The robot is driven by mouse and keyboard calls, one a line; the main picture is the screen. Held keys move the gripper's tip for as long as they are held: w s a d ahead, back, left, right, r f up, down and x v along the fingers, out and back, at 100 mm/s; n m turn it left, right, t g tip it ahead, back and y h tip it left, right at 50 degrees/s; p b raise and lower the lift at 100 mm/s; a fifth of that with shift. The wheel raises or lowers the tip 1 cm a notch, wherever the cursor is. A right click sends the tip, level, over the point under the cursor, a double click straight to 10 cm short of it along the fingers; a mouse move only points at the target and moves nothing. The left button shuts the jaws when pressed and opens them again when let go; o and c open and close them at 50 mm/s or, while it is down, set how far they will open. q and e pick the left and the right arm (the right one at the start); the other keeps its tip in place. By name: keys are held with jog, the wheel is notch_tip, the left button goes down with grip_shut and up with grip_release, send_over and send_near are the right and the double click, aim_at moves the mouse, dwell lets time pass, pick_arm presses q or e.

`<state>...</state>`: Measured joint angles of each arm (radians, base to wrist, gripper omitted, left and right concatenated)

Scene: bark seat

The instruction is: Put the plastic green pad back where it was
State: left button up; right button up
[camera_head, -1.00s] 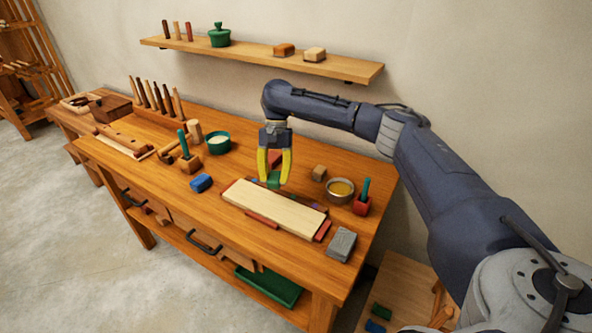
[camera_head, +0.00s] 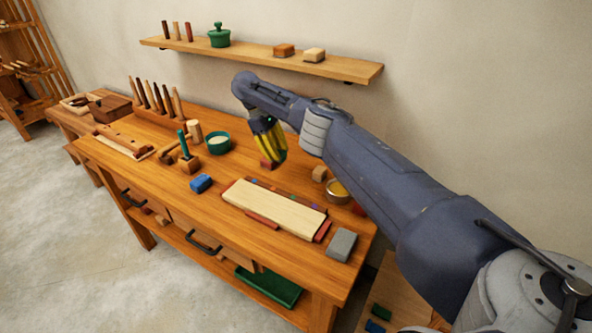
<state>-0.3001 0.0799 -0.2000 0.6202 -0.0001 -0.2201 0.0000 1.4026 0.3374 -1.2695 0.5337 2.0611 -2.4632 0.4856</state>
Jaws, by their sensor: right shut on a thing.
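My right gripper (camera_head: 279,160), with yellow fingers, hangs tilted above the back of the workbench (camera_head: 150,170). Its fingers are close together and shut on the green pad, which the fingers now hide; a second earlier its green showed between the fingertips. The gripper is behind the pale board (camera_head: 272,208) and beside a small reddish block (camera_head: 266,163). My left gripper is not in view. A separate green piece (camera_head: 381,312) lies by a blue piece (camera_head: 376,327) on the low wooden surface at lower right.
A metal bowl (camera_head: 337,191) and wooden cube (camera_head: 319,174) stand right of the gripper. A green bowl (camera_head: 218,143), blue block (camera_head: 201,183) and tool holder (camera_head: 188,163) stand to its left. A grey block (camera_head: 341,245) sits near the right edge. A wall shelf (camera_head: 330,67) is above.

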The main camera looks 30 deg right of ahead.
jog(key=w+d+n+t+h, duration=0.2)
jog(key=d+n+t, duration=0.2)
jog(key=d+n, duration=0.45)
jog(key=n+t, duration=0.2)
jog(key=n, duration=0.6)
send_over(298, 167)
jog(key=a, duration=0.1)
jog(key=shift+y, duration=0.3)
jog(key=f, duration=0.4)
jog(key=shift+s+a+f, duration=0.1)
jog(key=shift+s+a, duration=0.05)
jog(key=shift+s, duration=0.15)
jog(key=shift+f, duration=2.6)
jog(key=o, duration=1.2)
jog(key=shift+f, duration=0.1)
jog(key=shift+c, duration=0.2)
jog(key=v, duration=1.2)
